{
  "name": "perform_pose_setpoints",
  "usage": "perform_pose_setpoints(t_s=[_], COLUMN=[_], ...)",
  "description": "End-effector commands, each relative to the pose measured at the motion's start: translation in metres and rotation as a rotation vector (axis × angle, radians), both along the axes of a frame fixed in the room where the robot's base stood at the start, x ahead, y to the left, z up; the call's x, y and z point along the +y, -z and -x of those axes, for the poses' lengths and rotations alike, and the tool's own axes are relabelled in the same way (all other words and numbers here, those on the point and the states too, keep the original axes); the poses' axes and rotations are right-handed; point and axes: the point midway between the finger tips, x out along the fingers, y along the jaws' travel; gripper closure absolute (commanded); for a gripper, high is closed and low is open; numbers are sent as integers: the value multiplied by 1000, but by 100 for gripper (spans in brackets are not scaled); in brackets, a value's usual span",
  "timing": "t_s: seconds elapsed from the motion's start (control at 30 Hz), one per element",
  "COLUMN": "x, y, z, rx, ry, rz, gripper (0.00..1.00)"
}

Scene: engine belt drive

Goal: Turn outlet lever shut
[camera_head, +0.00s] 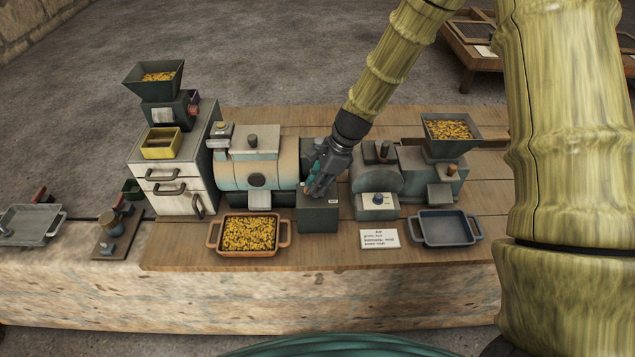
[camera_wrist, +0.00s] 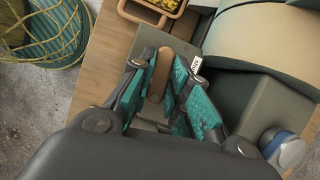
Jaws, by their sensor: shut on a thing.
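My gripper (camera_head: 318,183) reaches down over the grey box (camera_head: 318,220) between the two machines. In the wrist view its teal-padded fingers (camera_wrist: 164,82) are shut on a brown lever (camera_wrist: 158,72), one on each side of it. The lever stands over the top of the grey box (camera_wrist: 150,38), which bears a small white label (camera_wrist: 196,63). In the head view the gripper hides the lever. The label is too small to read.
A round-bodied machine (camera_head: 256,173) stands left of the box, and a hopper machine (camera_head: 412,172) stands right. An orange tray of yellow pieces (camera_head: 217,247) and an empty blue-grey tray (camera_head: 413,232) lie in front. A white card (camera_head: 380,239) lies between them.

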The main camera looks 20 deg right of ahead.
Motion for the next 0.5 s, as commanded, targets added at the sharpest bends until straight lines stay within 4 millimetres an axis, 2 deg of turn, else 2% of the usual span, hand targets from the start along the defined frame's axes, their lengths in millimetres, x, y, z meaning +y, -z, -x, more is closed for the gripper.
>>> perform_pose_setpoints(t_s=[0.5], x=[0], y=[-1], z=[-4], rx=[-1], ry=[-465], rz=[2], gripper=[100])
